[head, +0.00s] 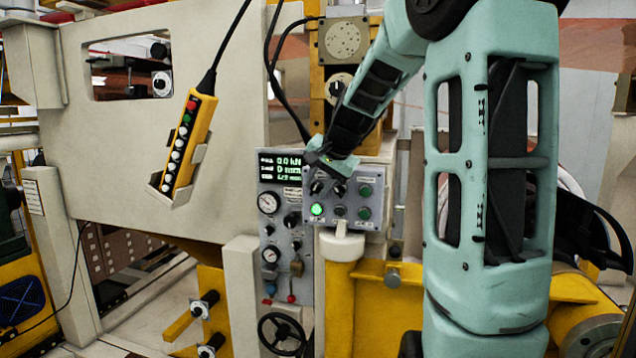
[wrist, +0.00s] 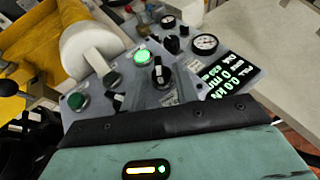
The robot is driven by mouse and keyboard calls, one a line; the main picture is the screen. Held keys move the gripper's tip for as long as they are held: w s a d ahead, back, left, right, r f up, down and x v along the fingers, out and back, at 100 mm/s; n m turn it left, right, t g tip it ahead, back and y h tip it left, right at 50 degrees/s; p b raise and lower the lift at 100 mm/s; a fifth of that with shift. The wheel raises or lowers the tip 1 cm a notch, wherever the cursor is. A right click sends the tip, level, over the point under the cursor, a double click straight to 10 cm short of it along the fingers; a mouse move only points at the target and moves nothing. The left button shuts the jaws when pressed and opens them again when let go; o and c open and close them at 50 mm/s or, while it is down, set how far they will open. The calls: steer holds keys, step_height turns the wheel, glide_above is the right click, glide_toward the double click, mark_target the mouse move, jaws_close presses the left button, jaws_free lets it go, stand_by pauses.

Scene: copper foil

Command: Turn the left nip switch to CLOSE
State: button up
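The left nip switch, a black rotary knob (head: 316,187) with a pale pointer mark, is on the grey control panel (head: 352,222). In the wrist view this knob (wrist: 160,74) shows beside the lit green button (wrist: 142,56), on the side toward the digital display. A second black knob (head: 338,190) is to its right in the head view; it also shows in the wrist view (wrist: 117,101). My gripper (head: 330,168) is just above and in front of the knobs. Its teal body fills the bottom of the wrist view; its fingers cannot be made out. No contact with the knob is visible.
Green buttons (head: 365,191) sit right of the knobs. The display (head: 280,166), gauges (head: 268,203) and small valves are on the panel at left. A white capped post (head: 341,243) stands below the switches. A yellow pendant (head: 188,142) hangs further left.

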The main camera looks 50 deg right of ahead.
steer(key=shift+w+f, duration=0.15)
steer(key=c, duration=0.6)
